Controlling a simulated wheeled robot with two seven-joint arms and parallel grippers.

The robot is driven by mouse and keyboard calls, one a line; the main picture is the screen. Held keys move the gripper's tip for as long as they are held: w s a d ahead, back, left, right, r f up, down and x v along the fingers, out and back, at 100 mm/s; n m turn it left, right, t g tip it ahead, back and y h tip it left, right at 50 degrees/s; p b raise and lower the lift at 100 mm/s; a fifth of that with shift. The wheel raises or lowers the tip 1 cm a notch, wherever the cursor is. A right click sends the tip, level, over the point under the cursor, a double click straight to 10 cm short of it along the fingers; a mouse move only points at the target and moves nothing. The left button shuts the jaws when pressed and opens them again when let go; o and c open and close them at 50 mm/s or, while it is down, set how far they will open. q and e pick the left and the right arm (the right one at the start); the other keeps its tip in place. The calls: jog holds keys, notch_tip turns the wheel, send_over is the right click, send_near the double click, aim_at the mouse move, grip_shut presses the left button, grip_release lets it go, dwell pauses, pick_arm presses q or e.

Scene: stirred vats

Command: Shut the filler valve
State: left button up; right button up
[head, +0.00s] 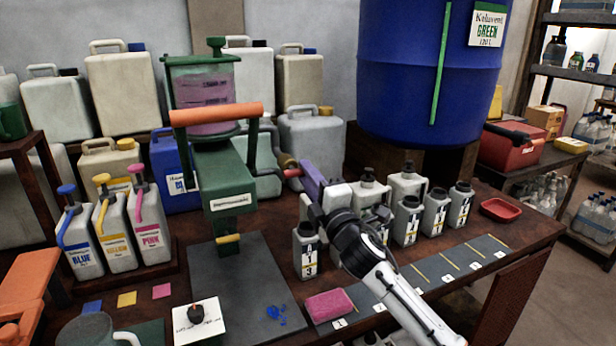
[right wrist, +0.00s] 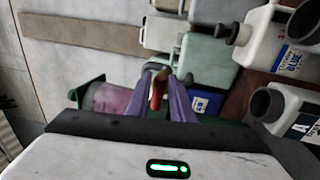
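The filler is a green machine (head: 225,180) with a clear cylinder of pink liquid (head: 203,95), an orange bar handle (head: 215,114) and a small yellow-tipped outlet (head: 228,239). A small red lever (head: 292,172), which looks like its valve, sticks out on the right side. My right gripper (head: 303,174), with purple fingers, is at this lever. In the right wrist view the red lever (right wrist: 157,92) lies between the fingers (right wrist: 161,88), which stand apart; contact is not clear. My left gripper is not in view.
Several grey bottles (head: 408,220) stand right of my right gripper. A blue drum (head: 420,70) is behind them. Blue, yellow and pink jugs (head: 118,235) stand at left. A dark mat (head: 245,275) lies before the filler, near a pink sponge (head: 329,304) and a dial on a white plate (head: 198,322).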

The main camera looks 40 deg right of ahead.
jog(key=shift+o, duration=1)
jog(key=v, duration=1)
jog(key=shift+s+b, duration=0.15)
jog(key=shift+b, duration=0.3)
jog(key=shift+a, duration=0.1)
jog(key=s+a+f+m+g, duration=0.2)
jog(key=s+f+m+g, duration=0.2)
jog(key=f, duration=0.5)
jog(key=s+a+f+m+g, duration=0.3)
jog(key=s+f+m, duration=0.1)
jog(key=f, duration=0.4)
jog(key=s+a+f+m+g+y, duration=0.3)
jog(key=s+a+f+g, duration=0.25)
jog(key=s, duration=0.45)
jog(key=s+a+f+m+g+y, duration=0.2)
jog(key=s+a+f+g, duration=0.2)
jog(key=s+a+f, duration=0.45)
jog(key=w+a+f+t+y, duration=0.2)
jog(key=a+f+t, duration=0.3)
jog(key=f, duration=0.3)
jog(key=shift+w+f, duration=0.15)
jog(key=shift+w, duration=0.65)
